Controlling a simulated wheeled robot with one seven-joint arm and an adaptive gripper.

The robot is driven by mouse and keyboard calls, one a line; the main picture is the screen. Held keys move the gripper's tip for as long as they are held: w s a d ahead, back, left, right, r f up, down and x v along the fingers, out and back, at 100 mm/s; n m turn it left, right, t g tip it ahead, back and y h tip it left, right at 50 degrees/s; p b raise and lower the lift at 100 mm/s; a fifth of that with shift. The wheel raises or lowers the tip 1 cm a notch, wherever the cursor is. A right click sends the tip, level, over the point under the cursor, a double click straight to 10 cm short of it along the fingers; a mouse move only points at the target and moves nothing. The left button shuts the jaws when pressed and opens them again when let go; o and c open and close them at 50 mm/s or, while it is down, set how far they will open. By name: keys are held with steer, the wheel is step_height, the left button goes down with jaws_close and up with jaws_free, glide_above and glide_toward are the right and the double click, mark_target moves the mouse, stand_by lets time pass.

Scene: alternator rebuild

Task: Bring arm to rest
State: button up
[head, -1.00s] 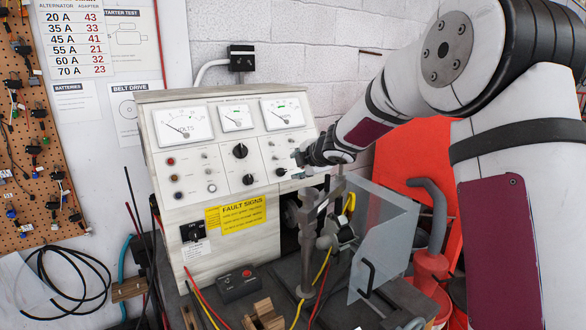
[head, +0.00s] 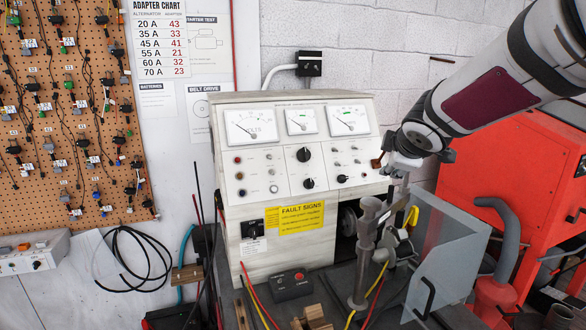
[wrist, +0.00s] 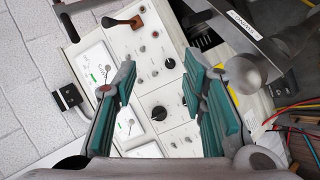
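My gripper (head: 398,168) is in front of the right edge of the test bench's sloped panel (head: 330,185) in the head view. In the wrist view its two fingers with teal pads (wrist: 160,112) stand wide apart with nothing between them. The panel's dials and knobs show behind them. A small brown lever (head: 376,163) shows beside the gripper in the head view. It also shows beyond the fingers in the wrist view (wrist: 122,22), apart from them. My forearm comes in from the upper right.
A metal post (head: 365,250) and a clear guard (head: 445,250) stand below my gripper. A red cabinet (head: 510,180) is at the right. A black control box (head: 292,284), cables and wooden blocks lie on the bench. A pegboard (head: 70,110) hangs at the left.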

steer(key=s+a+f+m+g, duration=0.2)
steer(key=s+m, duration=0.2)
steer(key=s, duration=0.8)
steer(key=s+a+f+m+g+y, duration=0.1)
steer(key=s+m, duration=0.4)
steer(key=s, duration=0.7)
steer(key=s+a+f+m+g+y, duration=0.1)
steer(key=s+m, duration=0.3)
steer(key=s, duration=0.8)
steer(key=shift+a+f+g, duration=0.8)
steer(key=shift+f+g, duration=0.1)
